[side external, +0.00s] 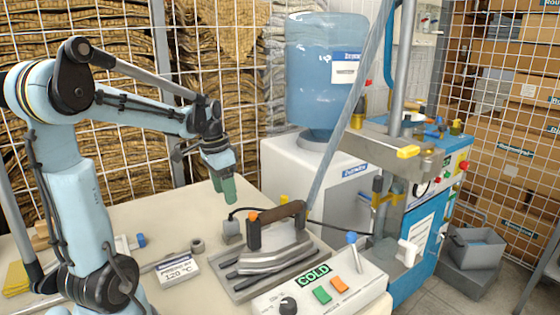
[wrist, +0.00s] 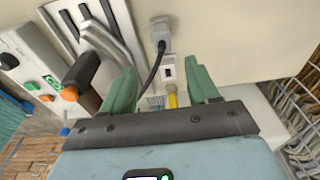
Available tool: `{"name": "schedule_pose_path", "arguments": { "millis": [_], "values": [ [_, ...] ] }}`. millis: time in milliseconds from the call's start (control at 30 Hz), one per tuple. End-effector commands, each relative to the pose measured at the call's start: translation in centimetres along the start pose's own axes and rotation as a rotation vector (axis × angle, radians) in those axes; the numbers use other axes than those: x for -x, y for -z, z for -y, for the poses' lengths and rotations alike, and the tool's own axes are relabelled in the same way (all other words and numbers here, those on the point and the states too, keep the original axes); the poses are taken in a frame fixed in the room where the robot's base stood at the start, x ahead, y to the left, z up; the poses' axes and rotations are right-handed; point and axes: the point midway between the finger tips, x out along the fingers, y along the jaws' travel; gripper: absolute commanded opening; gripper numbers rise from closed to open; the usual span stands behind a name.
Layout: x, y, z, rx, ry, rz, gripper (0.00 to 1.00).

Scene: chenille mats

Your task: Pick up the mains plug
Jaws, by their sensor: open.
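The grey mains plug (side external: 232,231) sits on the cream table, left of the iron (side external: 274,250), with a black cable arching from it. In the wrist view the plug (wrist: 160,33) is at the top centre, beyond my fingertips, and its cable runs down to the left toward the iron's brown handle (wrist: 82,70). My gripper (side external: 225,190) hangs above the table, up and slightly left of the plug in the side view. Its green fingers (wrist: 160,76) are open, with nothing held between them; the plug is apart from them.
The iron rests on a grey ribbed plate (side external: 243,284). A control box marked COLD (side external: 320,285) is in front. A 120 °C sign (side external: 179,270) and a grey ring (side external: 197,245) lie to the left. A white socket-like piece (wrist: 168,69) and a yellow piece (wrist: 173,100) are near the fingers.

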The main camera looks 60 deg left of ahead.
Motion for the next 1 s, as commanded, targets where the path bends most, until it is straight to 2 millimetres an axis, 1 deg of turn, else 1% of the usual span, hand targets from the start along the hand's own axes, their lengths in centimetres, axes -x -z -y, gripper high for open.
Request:
{"name": "schedule_pose_path", "arguments": {
  "millis": [100, 300, 400, 667, 1000],
  "values": [
    [-1.7, 0.0, 0.0, -0.001, 0.000, 0.000, 0.60],
    [-4.4, 0.0, 0.0, -0.001, 0.001, -0.001, 0.60],
    [-5.3, 0.0, 0.0, -0.001, 0.001, -0.001, 0.60],
    [-6.5, 0.0, 0.1, 0.000, 0.000, -0.001, 0.60],
    [-10.4, -0.2, 0.3, 0.000, 0.001, -0.001, 0.60]
  ]
}}
